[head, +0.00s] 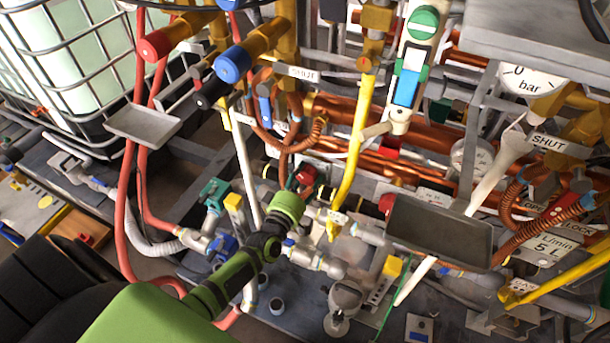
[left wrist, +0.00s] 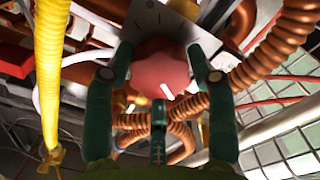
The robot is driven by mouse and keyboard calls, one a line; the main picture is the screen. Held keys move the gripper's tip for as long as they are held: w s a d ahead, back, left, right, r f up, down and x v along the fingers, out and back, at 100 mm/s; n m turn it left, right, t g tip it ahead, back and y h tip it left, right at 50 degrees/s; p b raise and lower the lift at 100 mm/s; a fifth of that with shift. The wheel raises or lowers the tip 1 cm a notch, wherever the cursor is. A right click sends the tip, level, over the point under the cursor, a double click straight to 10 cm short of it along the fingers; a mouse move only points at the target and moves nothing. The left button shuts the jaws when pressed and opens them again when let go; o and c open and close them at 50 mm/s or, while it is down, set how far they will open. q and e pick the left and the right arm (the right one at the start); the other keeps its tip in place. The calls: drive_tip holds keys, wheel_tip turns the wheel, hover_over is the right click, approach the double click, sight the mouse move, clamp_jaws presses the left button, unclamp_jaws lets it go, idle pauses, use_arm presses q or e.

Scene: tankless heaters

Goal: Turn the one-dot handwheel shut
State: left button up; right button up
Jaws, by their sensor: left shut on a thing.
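A red handwheel (left wrist: 160,68) with a lobed rim and a white bar mark on its face fills the middle of the left wrist view. My left gripper (left wrist: 162,72) has one dark green finger on each side of it and is shut on it. No dot count can be read on the handwheel. In the head view my left gripper (head: 291,197) reaches in from the lower left among the pipes. A red part (head: 306,174) shows just past it, mostly hidden. My right gripper is not in view.
A yellow pipe (head: 352,150) rises just right of my gripper, with a grey tray (head: 440,231) further right. A white pipe (head: 246,165) and red hoses (head: 127,210) stand to the left. Copper coils (left wrist: 275,45) crowd close to the fingers. There is little free room.

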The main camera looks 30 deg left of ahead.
use_arm(q)
drive_tip(key=m, duration=0.2)
drive_tip(key=m+p, duration=0.1)
drive_tip(key=m, duration=0.2)
drive_tip(key=shift+a+r+m+p, duration=0.15)
drive_tip(key=shift+a+m+p, duration=0.1)
drive_tip(key=shift+m+p, duration=0.1)
drive_tip(key=m, duration=0.3)
drive_tip(key=shift+r+p, duration=0.1)
drive_tip(key=shift+p, duration=0.25)
drive_tip(key=shift+w+d+m, duration=0.1)
drive_tip(key=shift+m, duration=1.05)
drive_tip(key=shift+r, duration=0.2)
drive_tip(key=o, duration=1.2)
drive_tip(key=shift+c, duration=0.2)
drive_tip(key=shift+f, duration=0.1)
drive_tip(key=shift+f, duration=0.1)
